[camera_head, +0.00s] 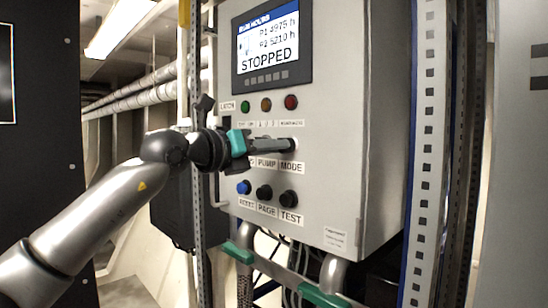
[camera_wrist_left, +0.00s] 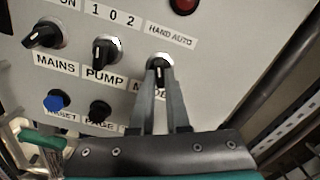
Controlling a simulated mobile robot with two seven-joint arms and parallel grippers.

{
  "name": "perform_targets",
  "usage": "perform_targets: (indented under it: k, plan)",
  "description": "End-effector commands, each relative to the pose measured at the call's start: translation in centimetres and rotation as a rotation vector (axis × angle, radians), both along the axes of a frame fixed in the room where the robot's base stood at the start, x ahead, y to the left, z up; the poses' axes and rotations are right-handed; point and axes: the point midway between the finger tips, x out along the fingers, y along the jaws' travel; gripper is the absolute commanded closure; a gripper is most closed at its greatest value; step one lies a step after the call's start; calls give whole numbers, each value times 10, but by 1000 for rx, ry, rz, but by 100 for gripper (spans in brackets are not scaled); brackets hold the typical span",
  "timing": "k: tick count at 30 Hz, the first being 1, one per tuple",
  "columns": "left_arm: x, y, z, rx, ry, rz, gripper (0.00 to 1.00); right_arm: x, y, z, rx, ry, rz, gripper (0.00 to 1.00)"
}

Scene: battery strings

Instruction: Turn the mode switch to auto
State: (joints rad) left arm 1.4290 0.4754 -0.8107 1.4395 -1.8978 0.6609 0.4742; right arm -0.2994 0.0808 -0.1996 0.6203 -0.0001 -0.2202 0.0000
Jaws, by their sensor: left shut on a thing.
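The mode switch (camera_wrist_left: 158,68) is a black rotary knob with a pale pointer line, under the "HAND AUTO" label in the left wrist view. The "MODE" label below it is partly hidden by my fingers. My left gripper (camera_wrist_left: 160,82) is shut on the mode switch knob, one finger on each side. In the head view my left gripper (camera_head: 287,145) reaches across the panel front from the left, its fingertips at the switch above the "MODE" label. I cannot tell for sure whether the pointer is at hand or auto. My right gripper is not in view.
The grey control cabinet (camera_head: 345,190) has a screen (camera_head: 271,42) reading "STOPPED". The pump switch (camera_wrist_left: 105,52) and mains switch (camera_wrist_left: 43,36) sit left of the mode switch. Blue reset (camera_head: 243,187), page (camera_head: 264,191) and test (camera_head: 289,198) buttons are below. A red lamp (camera_head: 291,102) is above.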

Motion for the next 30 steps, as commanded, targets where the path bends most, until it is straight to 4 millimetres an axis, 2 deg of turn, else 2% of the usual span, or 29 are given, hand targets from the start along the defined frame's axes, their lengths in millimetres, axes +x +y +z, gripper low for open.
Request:
perform_targets:
  k: [3, 12, 30]
  plan:
    - [0, 0, -3, 79, -76, 0, 100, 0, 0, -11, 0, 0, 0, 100]
    - [0, 0, -2, 280, -279, 0, 100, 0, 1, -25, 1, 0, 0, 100]
    - [1, 0, -1, 670, -669, 0, 100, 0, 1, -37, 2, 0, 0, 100]
